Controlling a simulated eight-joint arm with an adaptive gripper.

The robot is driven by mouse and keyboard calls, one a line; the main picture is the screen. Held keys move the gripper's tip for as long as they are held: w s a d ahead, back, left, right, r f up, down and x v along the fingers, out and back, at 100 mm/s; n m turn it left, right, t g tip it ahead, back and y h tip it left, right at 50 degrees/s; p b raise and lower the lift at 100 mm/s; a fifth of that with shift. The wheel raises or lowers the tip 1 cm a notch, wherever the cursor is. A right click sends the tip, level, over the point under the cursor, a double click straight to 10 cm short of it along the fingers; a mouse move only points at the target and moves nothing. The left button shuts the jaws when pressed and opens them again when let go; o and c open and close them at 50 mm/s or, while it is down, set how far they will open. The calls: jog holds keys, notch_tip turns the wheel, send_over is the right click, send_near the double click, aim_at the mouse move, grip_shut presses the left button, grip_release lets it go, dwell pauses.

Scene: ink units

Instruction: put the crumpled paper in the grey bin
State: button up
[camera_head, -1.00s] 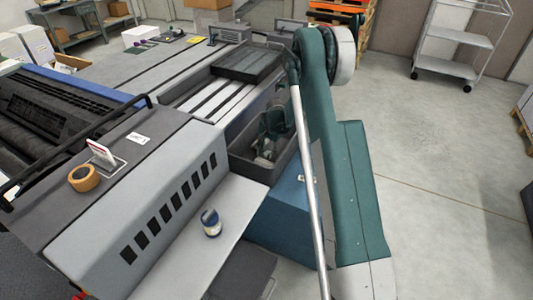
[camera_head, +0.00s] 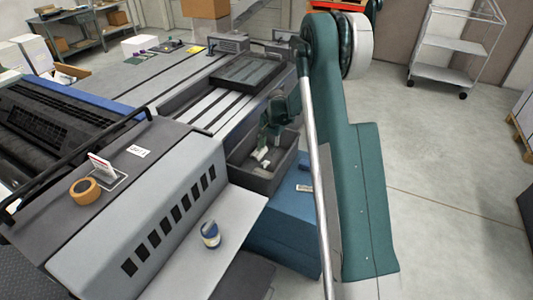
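The dark grey bin (camera_head: 262,180) is an open box beside the press, left of my arm. Small whitish pieces (camera_head: 261,154) show inside it, looking like crumpled paper. They are too small to tell whether they are one piece or several. My arm covers the area to the right of the bin.
A press with a grey cover (camera_head: 150,215) fills the left side. On it are an orange tape roll (camera_head: 84,191) and a small upright card (camera_head: 101,166). A blue and white can (camera_head: 210,234) stands on the light shelf. A blue cabinet (camera_head: 285,225) stands below the bin.

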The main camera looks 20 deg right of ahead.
jog(key=shift+r, duration=0.65)
jog(key=shift+s+r, duration=0.1)
jog(key=s+a+r+n+t+h, duration=0.1)
jog(key=s+a+r+n, duration=0.25)
jog(key=s+r, duration=0.9)
jog(key=s+a+r+n+t, duration=0.2)
jog(key=s+a+r, duration=0.2)
jog(key=s+r, duration=0.85)
jog(key=s+a+r+n+t, duration=0.1)
jog(key=s+r, duration=0.1)
jog(key=s, duration=0.7)
jog(key=s+a+r+n+t, duration=0.1)
jog(key=s+a+r+n, duration=0.1)
jog(key=s, duration=0.7)
jog(key=s+a+r+n, duration=0.2)
jog(key=s, duration=0.7)
jog(key=shift+s+a+t, duration=0.15)
jog(key=shift+s+t, duration=0.2)
jog(key=shift+t, duration=0.05)
